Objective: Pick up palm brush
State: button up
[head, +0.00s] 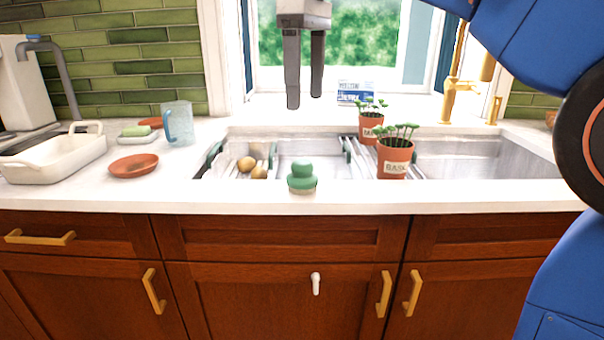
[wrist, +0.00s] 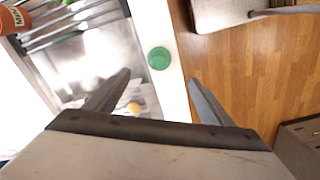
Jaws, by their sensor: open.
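The palm brush (head: 302,177) is green with a rounded knob on top and a pale underside. It stands upright on the counter's front strip, before the sink. In the wrist view the palm brush (wrist: 159,58) shows from above as a green disc on the white strip, beyond my fingertips. My gripper (head: 304,98) is open and empty, pointing down, above the sink area and higher than the brush. In the wrist view the two fingers of my gripper (wrist: 160,78) are spread wide, with the brush between their lines and farther out.
Two potted herbs (head: 394,160) stand at the sink to the brush's right. Potatoes (head: 252,168) lie in a rack at its left. A glass jug (head: 178,123), a terracotta dish (head: 133,165) and a white baking dish (head: 54,158) are farther left. A gold faucet (head: 453,92) rises behind the sink.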

send_near(302, 161)
jog(key=f, duration=0.6)
jog(key=shift+s+d+f, duration=0.1)
jog(key=shift+s, duration=0.1)
jog(key=shift+w+f, duration=0.15)
jog(key=shift+f, duration=2.6)
jog(key=shift+c, duration=0.6)
jog(key=c, duration=1.2)
jog(key=shift+o, duration=0.2)
notch_tip(302, 161, up, 10)
jog(key=shift+r, duration=0.1)
